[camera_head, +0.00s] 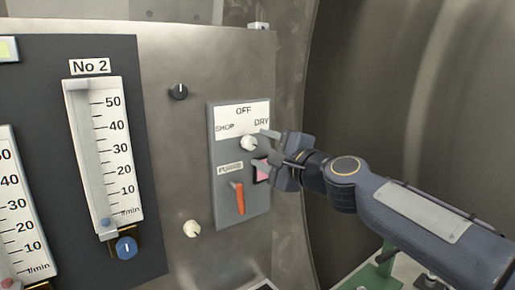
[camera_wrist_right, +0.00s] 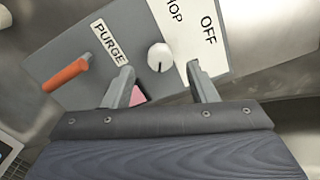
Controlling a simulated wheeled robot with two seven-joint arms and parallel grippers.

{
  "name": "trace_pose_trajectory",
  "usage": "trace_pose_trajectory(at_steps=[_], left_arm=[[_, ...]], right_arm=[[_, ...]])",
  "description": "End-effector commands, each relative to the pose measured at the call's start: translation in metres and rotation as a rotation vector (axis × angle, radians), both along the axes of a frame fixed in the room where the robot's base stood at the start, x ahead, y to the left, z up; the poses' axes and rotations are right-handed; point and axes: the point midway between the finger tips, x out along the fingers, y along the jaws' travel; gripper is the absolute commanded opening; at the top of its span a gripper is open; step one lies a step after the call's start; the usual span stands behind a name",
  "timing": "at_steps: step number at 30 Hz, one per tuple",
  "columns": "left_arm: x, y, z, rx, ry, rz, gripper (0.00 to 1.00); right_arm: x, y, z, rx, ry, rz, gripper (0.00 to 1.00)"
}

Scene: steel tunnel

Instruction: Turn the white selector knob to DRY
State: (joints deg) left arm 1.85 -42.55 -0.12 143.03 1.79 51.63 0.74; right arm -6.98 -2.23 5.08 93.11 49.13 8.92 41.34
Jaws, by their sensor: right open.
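The white selector knob (camera_head: 249,143) sits on a grey panel under a white plate (camera_head: 242,117) marked SHOP, OFF and DRY. My right gripper (camera_head: 264,148) comes in from the right, close to the knob and partly over the plate's right edge. In the right wrist view the knob (camera_wrist_right: 160,57) lies between and slightly beyond the two open fingertips (camera_wrist_right: 160,71), with no visible contact. A small dark mark shows on the knob's gripper-facing edge; which label it points to is unclear. The DRY label is not visible in the wrist view. My left gripper is out of view.
Below the knob are an orange lever (camera_head: 238,198) by the PURGE label (camera_head: 230,169) and a pink part (camera_head: 262,172) partly behind my gripper. A black knob (camera_head: 178,92), another white knob (camera_head: 192,229) and flow gauges (camera_head: 105,150) are to the left.

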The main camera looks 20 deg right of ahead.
Motion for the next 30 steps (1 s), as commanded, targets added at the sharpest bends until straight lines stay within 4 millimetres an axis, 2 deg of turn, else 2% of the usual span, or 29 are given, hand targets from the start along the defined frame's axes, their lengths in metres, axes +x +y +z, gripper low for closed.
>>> trace_pose_trajectory(at_steps=[3,9,24,26,28,30], left_arm=[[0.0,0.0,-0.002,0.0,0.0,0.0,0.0],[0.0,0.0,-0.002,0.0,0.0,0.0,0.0],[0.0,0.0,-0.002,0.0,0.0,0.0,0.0],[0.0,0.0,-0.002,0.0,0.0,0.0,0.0],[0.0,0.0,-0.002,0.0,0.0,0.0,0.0],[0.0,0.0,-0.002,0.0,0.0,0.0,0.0]], right_arm=[[-0.021,-0.008,0.0,0.0,-0.002,-0.002,0.52],[-0.04,-0.015,-0.001,0.001,0.001,0.0,0.52],[-0.043,-0.015,-0.001,-0.005,0.002,0.001,0.52],[-0.047,-0.015,-0.006,-0.036,0.004,0.008,0.52],[-0.059,-0.014,-0.021,-0.124,0.013,0.031,0.52],[-0.08,-0.011,-0.048,-0.268,0.032,0.076,0.52]])
